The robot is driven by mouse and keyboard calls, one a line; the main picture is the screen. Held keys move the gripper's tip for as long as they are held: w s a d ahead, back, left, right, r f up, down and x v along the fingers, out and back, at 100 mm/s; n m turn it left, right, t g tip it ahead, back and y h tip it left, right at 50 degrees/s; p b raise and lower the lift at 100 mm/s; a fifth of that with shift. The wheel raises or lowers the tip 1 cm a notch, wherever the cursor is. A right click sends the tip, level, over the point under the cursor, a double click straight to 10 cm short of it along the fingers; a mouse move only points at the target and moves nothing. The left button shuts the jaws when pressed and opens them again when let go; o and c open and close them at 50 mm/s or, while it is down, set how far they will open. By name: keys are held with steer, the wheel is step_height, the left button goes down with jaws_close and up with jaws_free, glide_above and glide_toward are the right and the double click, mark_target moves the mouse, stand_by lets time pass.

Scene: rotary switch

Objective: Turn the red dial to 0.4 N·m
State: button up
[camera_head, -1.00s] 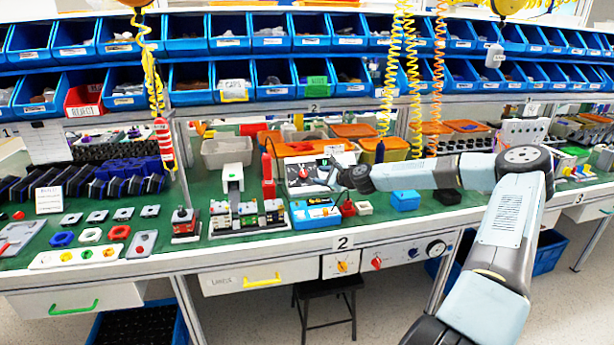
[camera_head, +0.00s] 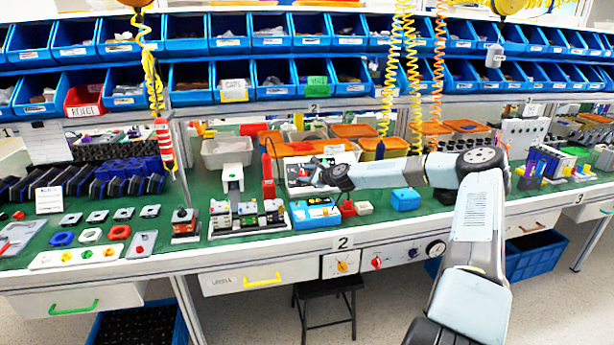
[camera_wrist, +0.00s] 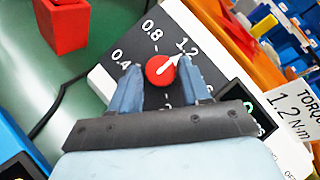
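In the wrist view the red dial (camera_wrist: 160,70) sits on a black panel (camera_wrist: 120,85) marked 0.4, 0.8 and 1.2. Its white pointer aims to the upper right, towards the 1.2 mark. My gripper (camera_wrist: 160,63) is open, with one blue finger on each side of the dial. A gap shows at the left finger; I cannot tell whether the right finger touches. In the head view my gripper (camera_head: 334,177) is in front of the panel's right part, and the dial cannot be made out clearly.
A white card reading TORQUE 1.2 N·m (camera_wrist: 293,108) stands right of the panel. A red bin (camera_wrist: 64,25) is at upper left in the wrist view.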

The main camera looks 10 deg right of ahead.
steer(key=c, duration=0.7)
